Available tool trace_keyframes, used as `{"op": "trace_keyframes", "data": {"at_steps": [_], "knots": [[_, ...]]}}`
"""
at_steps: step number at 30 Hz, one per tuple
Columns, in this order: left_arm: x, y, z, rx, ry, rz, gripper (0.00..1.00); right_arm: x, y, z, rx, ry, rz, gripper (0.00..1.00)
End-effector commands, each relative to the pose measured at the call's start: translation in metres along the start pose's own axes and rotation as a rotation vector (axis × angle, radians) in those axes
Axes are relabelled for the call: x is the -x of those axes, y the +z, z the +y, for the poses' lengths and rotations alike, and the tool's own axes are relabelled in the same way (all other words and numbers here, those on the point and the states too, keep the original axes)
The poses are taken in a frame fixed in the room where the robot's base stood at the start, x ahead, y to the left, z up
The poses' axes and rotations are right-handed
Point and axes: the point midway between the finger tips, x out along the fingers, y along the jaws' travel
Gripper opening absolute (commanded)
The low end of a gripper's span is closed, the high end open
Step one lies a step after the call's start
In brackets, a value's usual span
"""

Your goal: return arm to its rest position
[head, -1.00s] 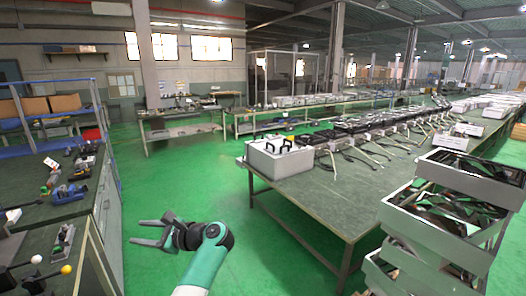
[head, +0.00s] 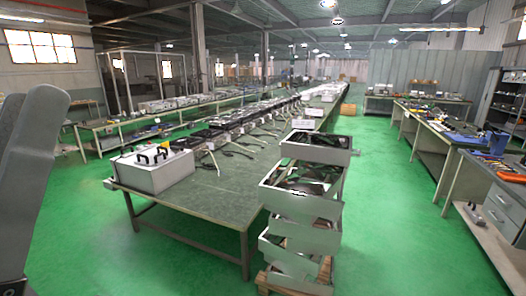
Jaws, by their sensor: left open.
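My left gripper (head: 28,165) shows as a large grey piece very close to the camera at the left edge. It is open and looks empty, though most of it is cut off by the frame. It touches nothing that I can see. A white box with black handles (head: 152,172) sits on the near left corner of the long green-topped table (head: 225,190), beyond the gripper. My right gripper is not in view.
Stacked grey crates (head: 300,210) stand on a wooden pallet (head: 290,284) at the table's near right corner. A workbench with drawers (head: 505,212) stands at the right. Green floor (head: 385,220) is clear between them. Rows of dark units line the long table.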

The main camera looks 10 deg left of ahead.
Motion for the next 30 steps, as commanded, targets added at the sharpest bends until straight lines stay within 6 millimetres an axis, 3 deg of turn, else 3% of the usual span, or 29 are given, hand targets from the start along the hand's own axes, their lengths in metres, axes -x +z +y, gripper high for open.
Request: {"op": "trace_keyframes", "data": {"at_steps": [2,4,11,18,21,25,30], "knots": [[0.003,0.038,-0.015,-0.19,-0.048,-0.174,0.47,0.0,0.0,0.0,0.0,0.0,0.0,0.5],[-0.032,0.015,-0.009,-0.227,-0.041,-0.167,0.47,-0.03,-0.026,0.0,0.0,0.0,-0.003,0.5],[-0.109,-0.034,0.0,-0.221,-0.04,-0.167,0.47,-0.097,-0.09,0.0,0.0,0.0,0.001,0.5],[-0.207,-0.096,0.012,-0.22,-0.039,-0.167,0.47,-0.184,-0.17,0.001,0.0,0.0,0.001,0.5],[-0.238,-0.116,0.015,-0.219,-0.039,-0.168,0.47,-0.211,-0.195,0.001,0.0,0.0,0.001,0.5],[-0.259,-0.129,0.018,-0.219,-0.039,-0.168,0.47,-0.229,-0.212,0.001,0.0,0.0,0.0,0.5],[-0.261,-0.131,0.018,-0.219,-0.039,-0.168,0.47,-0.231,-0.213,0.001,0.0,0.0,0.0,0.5]]}}
